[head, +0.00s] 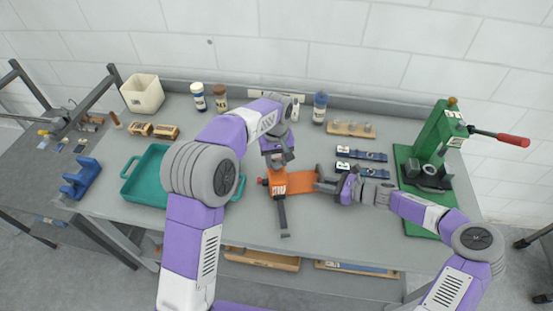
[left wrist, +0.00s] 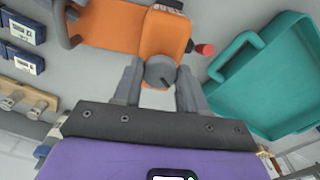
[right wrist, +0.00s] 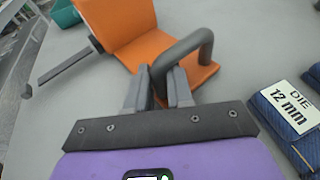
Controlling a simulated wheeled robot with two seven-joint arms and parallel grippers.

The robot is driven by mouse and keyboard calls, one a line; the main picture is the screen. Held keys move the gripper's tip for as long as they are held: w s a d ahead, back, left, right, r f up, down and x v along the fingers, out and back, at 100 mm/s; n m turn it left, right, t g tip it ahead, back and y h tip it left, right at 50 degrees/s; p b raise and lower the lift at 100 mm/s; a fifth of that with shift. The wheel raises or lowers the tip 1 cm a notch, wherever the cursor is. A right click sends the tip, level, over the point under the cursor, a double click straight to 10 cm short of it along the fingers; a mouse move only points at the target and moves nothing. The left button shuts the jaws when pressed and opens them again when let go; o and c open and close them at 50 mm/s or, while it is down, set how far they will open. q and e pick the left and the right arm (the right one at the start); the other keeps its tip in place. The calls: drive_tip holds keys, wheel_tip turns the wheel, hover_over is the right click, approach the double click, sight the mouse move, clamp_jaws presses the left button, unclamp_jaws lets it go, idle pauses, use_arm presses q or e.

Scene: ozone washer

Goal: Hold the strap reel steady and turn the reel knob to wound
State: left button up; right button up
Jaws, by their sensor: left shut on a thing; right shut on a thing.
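The orange strap reel (head: 300,182) lies on the grey bench in the middle of the head view, with a dark strap or lever (head: 282,215) reaching toward the front edge. My left gripper (head: 276,160) is shut on the grey round reel knob (left wrist: 161,71), which has a dark line on its face. My right gripper (head: 338,187) is shut on the reel's grey bar handle (right wrist: 191,47) at its right end. The reel's orange body also shows in the right wrist view (right wrist: 125,25). A small red button-like part (left wrist: 206,49) is beside the reel.
A teal tray (head: 146,186) is left of the reel. Dark blue die boxes (head: 368,155) lie close behind my right gripper. A green press (head: 432,150) with a red-tipped lever stands at right. Bottles (head: 320,107) line the back. The bench front is clear.

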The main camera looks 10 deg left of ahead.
use_arm(q)
drive_tip(key=m, duration=0.4)
drive_tip(key=shift+a+m, duration=0.1)
drive_tip(key=shift+m, duration=0.2)
drive_tip(key=m, duration=0.3)
drive_tip(key=shift+m, duration=0.4)
drive_tip(key=m, duration=1.3)
drive_tip(key=shift+m, duration=0.3)
drive_tip(key=m, duration=0.3)
drive_tip(key=shift+m, duration=0.3)
drive_tip(key=m, duration=0.4)
drive_tip(key=shift+m, duration=1.9)
use_arm(e)
drive_tip(key=shift+r, duration=0.1)
